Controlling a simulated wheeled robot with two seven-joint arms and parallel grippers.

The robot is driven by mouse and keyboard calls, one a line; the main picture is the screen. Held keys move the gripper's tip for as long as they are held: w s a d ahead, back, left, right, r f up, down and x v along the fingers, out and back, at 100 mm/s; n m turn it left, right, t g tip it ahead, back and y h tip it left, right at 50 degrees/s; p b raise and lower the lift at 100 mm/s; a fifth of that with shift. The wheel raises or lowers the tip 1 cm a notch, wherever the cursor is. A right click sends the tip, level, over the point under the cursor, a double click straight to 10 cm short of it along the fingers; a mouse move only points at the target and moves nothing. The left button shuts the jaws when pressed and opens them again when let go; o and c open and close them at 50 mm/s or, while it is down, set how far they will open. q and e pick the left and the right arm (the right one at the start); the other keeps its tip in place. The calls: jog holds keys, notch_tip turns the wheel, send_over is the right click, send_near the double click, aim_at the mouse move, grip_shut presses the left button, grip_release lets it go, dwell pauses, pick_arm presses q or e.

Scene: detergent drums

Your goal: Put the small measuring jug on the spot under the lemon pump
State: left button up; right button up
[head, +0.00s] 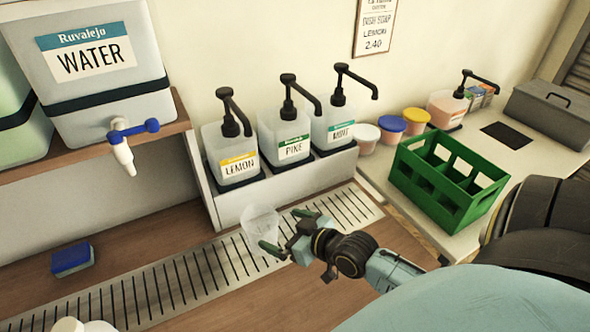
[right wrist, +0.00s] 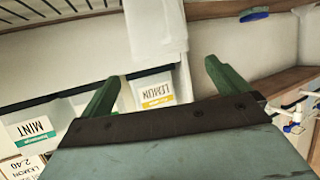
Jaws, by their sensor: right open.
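The small measuring jug (head: 261,226) is clear and pale. It appears to stand on the slotted drain grille, in front of the white pump stand. My right gripper (head: 286,231) is open, with its green fingers close to the jug. In the right wrist view the jug (right wrist: 156,30) shows ahead of the gap between the open fingers (right wrist: 164,72); I cannot tell if they touch it. The lemon pump (head: 232,135) is the leftmost of three on the stand, with a yellow label. Any marked spot under it cannot be made out. My left gripper is not in view.
The pine pump (head: 292,130) and mint pump (head: 336,115) stand right of lemon. A green crate (head: 445,183) sits on the right counter. A water drum (head: 98,65) with a blue tap is on the left shelf. A blue sponge (head: 72,259) lies left of the grille (head: 165,290).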

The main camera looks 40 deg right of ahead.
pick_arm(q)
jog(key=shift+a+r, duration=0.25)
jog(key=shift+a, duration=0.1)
pick_arm(e)
jog(key=shift+v, duration=1.7)
